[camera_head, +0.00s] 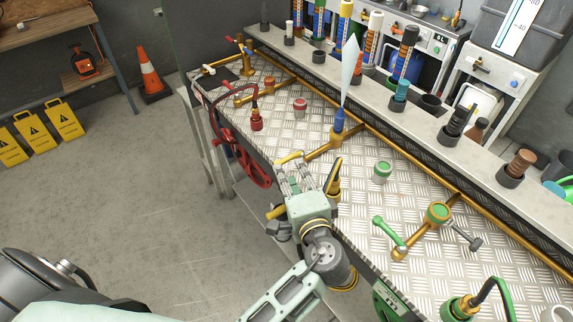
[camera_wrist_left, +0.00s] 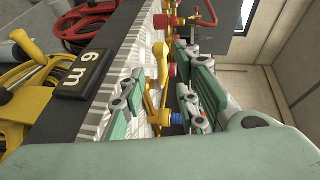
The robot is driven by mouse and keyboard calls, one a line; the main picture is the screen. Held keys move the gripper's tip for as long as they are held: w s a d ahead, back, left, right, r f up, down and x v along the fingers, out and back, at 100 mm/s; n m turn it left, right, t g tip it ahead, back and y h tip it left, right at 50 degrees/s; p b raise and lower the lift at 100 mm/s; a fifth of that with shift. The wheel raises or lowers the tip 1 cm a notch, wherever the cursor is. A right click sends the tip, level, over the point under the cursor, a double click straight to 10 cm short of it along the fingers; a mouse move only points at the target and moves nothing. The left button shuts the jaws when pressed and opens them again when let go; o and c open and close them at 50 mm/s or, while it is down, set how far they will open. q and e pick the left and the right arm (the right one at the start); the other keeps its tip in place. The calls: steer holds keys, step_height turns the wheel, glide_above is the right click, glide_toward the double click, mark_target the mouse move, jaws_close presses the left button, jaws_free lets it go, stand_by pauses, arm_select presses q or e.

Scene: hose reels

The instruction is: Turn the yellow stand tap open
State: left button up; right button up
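The yellow stand tap shows its yellow lever (camera_head: 290,157) at the front edge of the tread-plate bench, partly hidden by my gripper. A brass pipe (camera_head: 320,151) runs from it towards the back. In the left wrist view the yellow lever (camera_wrist_left: 160,55) stands upright in the picture, in the gap between the fingers. My left gripper (camera_head: 296,176) is at the tap; its fingers (camera_wrist_left: 160,88) are apart, one on each side of the lever. I cannot tell whether either finger touches it. My right gripper is not in view.
A yellow-and-black nozzle (camera_head: 333,178) stands close beside my left gripper. A green-handled tap (camera_head: 438,212) is to the right, a red hose reel (camera_head: 250,160) hangs at the bench front. An orange cone (camera_head: 150,75) stands on the floor; open floor lies left.

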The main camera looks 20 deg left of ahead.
arm_select(q)
steer(key=v, duration=0.5)
steer(key=shift+s, duration=0.1)
stand_by(0.3)
